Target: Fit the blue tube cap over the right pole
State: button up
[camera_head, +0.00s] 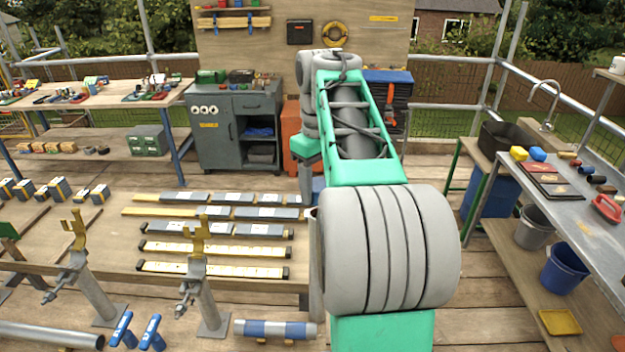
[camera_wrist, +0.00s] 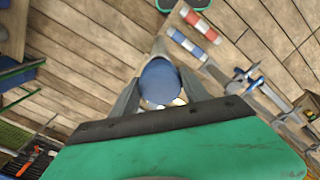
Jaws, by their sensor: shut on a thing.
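In the wrist view my gripper (camera_wrist: 160,88) is shut on the blue tube cap (camera_wrist: 160,80), with a grey finger on either side of its round top. In the head view the cap (camera_head: 318,188) shows as a small blue patch beside the grey finger, partly hidden by my arm. A grey upright pole (camera_head: 316,265), which I take as the right pole, stands just below the cap, its right side hidden by my arm. In the wrist view a pale shaft (camera_wrist: 159,47) shows beyond the cap. I cannot tell whether cap and pole touch.
Two stands with yellow forks (camera_head: 79,230) (camera_head: 197,232) rise left of the pole. A blue-banded tube (camera_head: 275,329) lies in front. The wooden table (camera_head: 222,278) behind holds several yellow-and-grey bars. A metal bench (camera_head: 590,222) with small parts is at right.

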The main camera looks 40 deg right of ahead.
notch_tip(320, 180, down, 2)
jog(key=shift+w+d+b, duration=0.1)
jog(key=shift+b, duration=0.25)
notch_tip(320, 180, down, 3)
jog(key=b, duration=0.3)
jog(key=shift+f, duration=0.15)
jog(key=shift+f+b, duration=0.3)
jog(key=shift+b, duration=0.15)
jog(key=shift+c, duration=1.4)
jog(key=shift+f+b, duration=0.45)
jog(key=shift+f, duration=0.1)
grip_shut()
jog(key=shift+f, duration=0.3)
jog(key=shift+r+b, duration=0.1)
jog(key=shift+b, duration=0.2)
jog(key=o, duration=1.7)
grip_release()
jog(key=shift+r, duration=0.1)
jog(key=shift+c, duration=0.2)
